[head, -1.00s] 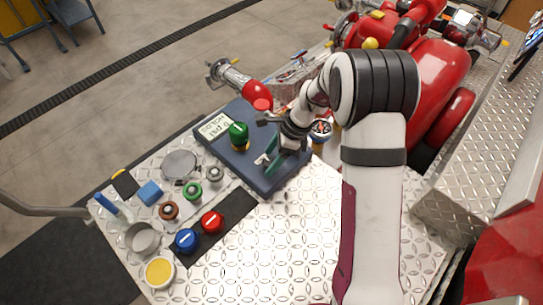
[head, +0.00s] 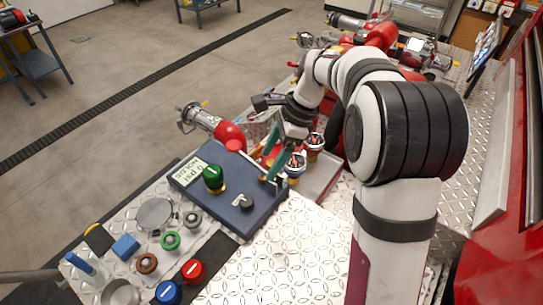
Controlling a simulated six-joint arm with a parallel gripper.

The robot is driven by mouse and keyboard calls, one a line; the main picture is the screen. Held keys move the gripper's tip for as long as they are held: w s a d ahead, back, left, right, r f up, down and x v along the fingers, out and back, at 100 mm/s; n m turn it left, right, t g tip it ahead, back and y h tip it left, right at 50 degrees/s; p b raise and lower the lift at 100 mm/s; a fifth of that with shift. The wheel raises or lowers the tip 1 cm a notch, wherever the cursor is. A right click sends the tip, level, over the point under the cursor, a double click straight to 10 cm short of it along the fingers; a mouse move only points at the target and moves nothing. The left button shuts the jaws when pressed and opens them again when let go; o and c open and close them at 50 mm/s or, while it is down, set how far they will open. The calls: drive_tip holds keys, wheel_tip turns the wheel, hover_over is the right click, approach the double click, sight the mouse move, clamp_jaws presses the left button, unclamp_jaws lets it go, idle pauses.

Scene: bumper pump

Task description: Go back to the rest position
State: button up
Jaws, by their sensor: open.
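My gripper (head: 274,160), with teal fingers, hangs above the far right edge of the dark blue panel (head: 235,213), its jaws open. I see nothing held between the fingers, though they overlap the gauges and panel edge behind them. My white and black arm covers the right middle of the head view. On the panel are a green knob (head: 213,178), a small grey and black fitting (head: 247,202) and a pale label (head: 189,172).
Two gauges (head: 316,143) stand close behind my gripper. A chrome and red nozzle (head: 213,126) lies behind the panel. Green (head: 170,240) and brown (head: 147,263) rings, a blue block (head: 125,247) and red (head: 193,271) and blue (head: 168,292) caps lie front left. Bare tread plate (head: 290,245) is at front centre.

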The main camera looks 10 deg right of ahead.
drive_tip(key=shift+r, duration=0.1)
idle(0.3)
drive_tip(key=s+n+h, duration=0.2)
drive_tip(key=s+n, duration=1)
drive_tip(key=s, duration=1.7)
drive_tip(key=shift+a+r+n+h, duration=0.25)
drive_tip(key=shift+r+n+h, duration=0.05)
drive_tip(key=shift+r, duration=0.1)
